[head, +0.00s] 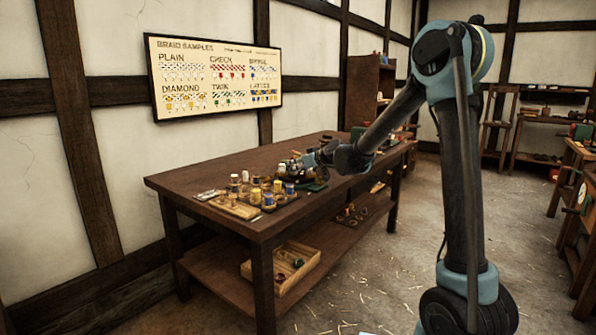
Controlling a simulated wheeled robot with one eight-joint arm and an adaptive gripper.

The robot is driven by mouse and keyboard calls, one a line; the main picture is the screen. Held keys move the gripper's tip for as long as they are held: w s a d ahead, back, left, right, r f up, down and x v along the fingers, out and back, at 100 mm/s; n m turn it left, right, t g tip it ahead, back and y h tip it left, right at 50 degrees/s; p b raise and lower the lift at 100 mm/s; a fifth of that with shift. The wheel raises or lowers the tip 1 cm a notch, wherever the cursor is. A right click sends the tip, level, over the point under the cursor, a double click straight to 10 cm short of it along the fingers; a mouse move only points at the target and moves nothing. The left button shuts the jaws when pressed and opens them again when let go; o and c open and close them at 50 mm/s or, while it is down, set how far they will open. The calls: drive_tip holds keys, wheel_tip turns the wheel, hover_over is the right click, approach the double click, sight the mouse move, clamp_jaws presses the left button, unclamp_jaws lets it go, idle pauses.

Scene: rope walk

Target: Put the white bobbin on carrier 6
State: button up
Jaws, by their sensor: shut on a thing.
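My gripper (308,160) is over the far part of the long wooden table, at the end of my outstretched arm. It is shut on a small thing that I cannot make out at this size. Pale, whitish bobbins (235,179) stand among yellow and blue ones on the table to the left of my gripper. I cannot tell which of them, or the thing in my grip, is the white bobbin. Dark equipment (312,181) lies on the table just below my gripper. Carrier 6 and any carrier numbers cannot be made out.
The table (205,185) has bare room at its near left. A wooden board (238,209) carries some bobbins. A divided tray (281,265) with small items sits on the lower shelf. A braid samples chart (213,76) hangs on the wall. The floor to the right is open.

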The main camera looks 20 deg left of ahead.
drive_tip(key=shift+f, duration=0.65)
drive_tip(key=o, duration=0.9)
drive_tip(key=shift+v, duration=6)
drive_tip(key=shift+s+d, duration=0.1)
drive_tip(key=s+d+f+m+g+h, duration=0.1)
drive_tip(key=s+d+f+m+h, duration=0.2)
drive_tip(key=s+d, duration=0.9)
drive_tip(key=s+d+f+m+g+h, duration=0.2)
drive_tip(key=s+d+f+m+h, duration=0.2)
drive_tip(key=s+d+f, duration=0.5)
drive_tip(key=s+d+f+m+g+h, duration=0.2)
drive_tip(key=s+d+f+m+h, duration=0.2)
drive_tip(key=s+d, duration=1.1)
drive_tip(key=shift+s+d+f, duration=0.1)
drive_tip(key=shift+d+f, duration=0.2)
drive_tip(key=shift+d, duration=0.6)
drive_tip(key=shift+d+f, duration=0.3)
drive_tip(key=shift+d, duration=0.6)
drive_tip(key=shift+d+f, duration=0.35)
drive_tip(key=shift+d, duration=0.55)
